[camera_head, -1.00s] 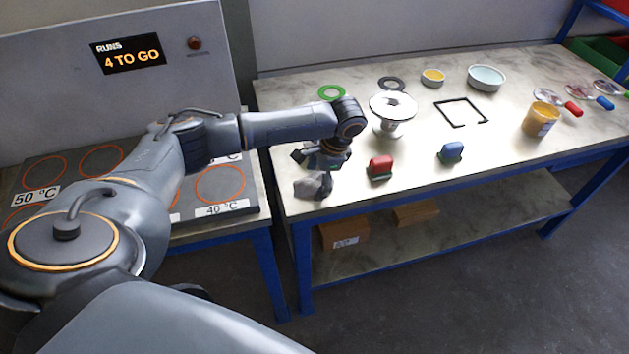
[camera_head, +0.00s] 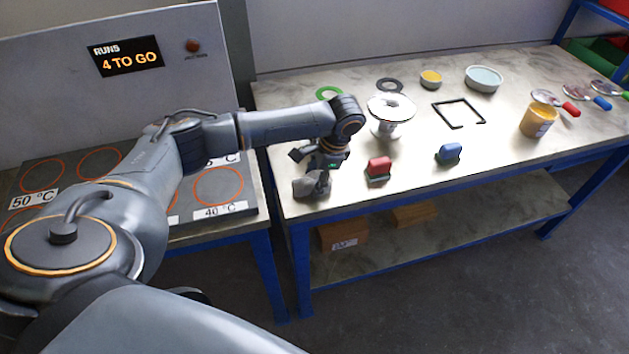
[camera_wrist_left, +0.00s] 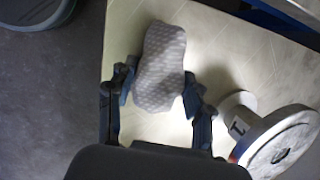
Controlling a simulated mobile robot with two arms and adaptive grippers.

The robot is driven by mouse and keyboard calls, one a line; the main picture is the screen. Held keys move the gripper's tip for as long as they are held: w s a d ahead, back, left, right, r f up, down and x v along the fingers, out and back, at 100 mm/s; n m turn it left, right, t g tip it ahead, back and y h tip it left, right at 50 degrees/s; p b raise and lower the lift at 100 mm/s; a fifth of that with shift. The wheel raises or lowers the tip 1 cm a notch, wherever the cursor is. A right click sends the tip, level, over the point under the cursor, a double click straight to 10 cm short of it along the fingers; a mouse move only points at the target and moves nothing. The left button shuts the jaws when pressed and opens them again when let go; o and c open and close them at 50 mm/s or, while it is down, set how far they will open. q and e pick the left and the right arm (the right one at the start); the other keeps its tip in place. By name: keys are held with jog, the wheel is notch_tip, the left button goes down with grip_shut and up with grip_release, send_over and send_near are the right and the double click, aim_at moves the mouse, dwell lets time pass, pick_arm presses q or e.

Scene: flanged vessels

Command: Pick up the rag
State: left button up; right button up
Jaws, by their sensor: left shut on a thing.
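The rag (camera_head: 307,188) is a crumpled grey cloth near the left front corner of the workbench. In the left wrist view the rag (camera_wrist_left: 163,55) shows a pale dotted pattern and lies between the two fingers. My left gripper (camera_head: 319,178) is down at the rag, and the left wrist view shows its fingers (camera_wrist_left: 158,88) shut on the near end of it. I cannot tell whether the rag is clear of the bench top. My right gripper is not in view.
A red-handled block (camera_head: 378,168) and a blue-handled block (camera_head: 448,153) stand to the right. A white flanged vessel (camera_head: 391,108) stands behind them, close to my left gripper. A hotplate station (camera_head: 215,188) is on the left.

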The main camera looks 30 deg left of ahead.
pick_arm(q)
jog(key=s+d+r, duration=0.6)
jog(key=s+r, duration=0.6)
jog(key=shift+s+d, duration=0.15)
jog(key=shift+s, duration=0.15)
